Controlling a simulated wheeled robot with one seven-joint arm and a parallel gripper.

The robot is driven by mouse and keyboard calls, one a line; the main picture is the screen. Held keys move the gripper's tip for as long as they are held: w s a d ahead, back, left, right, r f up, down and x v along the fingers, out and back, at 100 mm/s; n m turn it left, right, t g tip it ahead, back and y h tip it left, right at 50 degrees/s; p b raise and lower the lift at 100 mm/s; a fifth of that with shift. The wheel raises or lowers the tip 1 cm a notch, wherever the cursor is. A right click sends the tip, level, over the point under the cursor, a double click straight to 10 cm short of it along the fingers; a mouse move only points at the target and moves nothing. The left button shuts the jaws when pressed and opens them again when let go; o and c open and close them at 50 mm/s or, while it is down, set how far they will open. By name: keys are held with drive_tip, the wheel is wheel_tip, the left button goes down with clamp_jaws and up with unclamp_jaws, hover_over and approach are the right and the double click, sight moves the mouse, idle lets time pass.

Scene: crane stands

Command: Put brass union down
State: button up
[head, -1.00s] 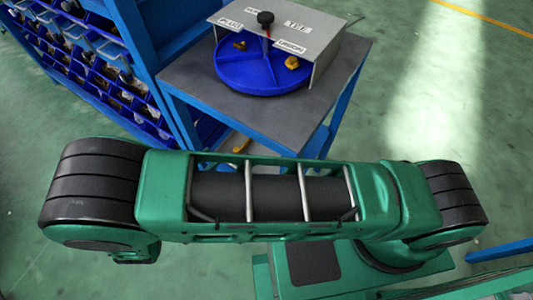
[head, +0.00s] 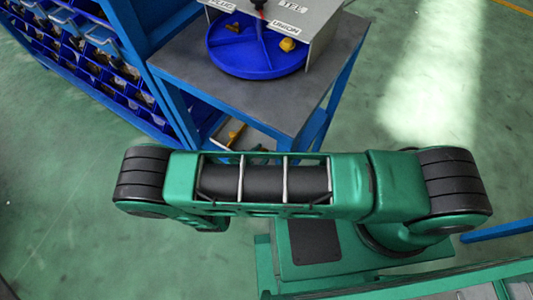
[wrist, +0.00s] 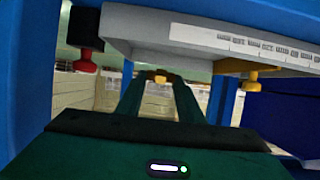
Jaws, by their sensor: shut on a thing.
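My gripper (wrist: 158,84) shows in the wrist view with two dark green fingers. It is shut on a small brass piece, the brass union (wrist: 161,76), at the fingertips. In the head view my arm's links cross the middle, and I cannot make out the gripper or the held union there. A round blue divided tray (head: 262,74) sits on the grey-topped table (head: 185,68). A label reading UNION (head: 286,26) is on the grey cover above it. One brass-yellow piece (head: 288,44) lies in the tray near this label, and another (head: 233,28) farther left.
A blue rack of bins (head: 85,60) stands left of the table. Blue table legs and a partly hidden yellow item (head: 236,131) show below the tabletop. In the wrist view a pale slab (wrist: 205,35) hangs close above, with a red knob (wrist: 86,57) and a yellow knob (wrist: 252,80).

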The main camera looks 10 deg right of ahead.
sight(267, 150)
drive_tip(key=x, duration=0.3)
drive_tip(key=shift+s+d+f, duration=0.1)
drive_tip(key=shift+s+f, duration=0.1)
drive_tip(key=shift+f, duration=2)
drive_tip(key=shift+f, duration=0.1)
drive_tip(key=o, duration=1.1)
drive_tip(key=shift+c, duration=0.2)
drive_tip(key=v, duration=1.2)
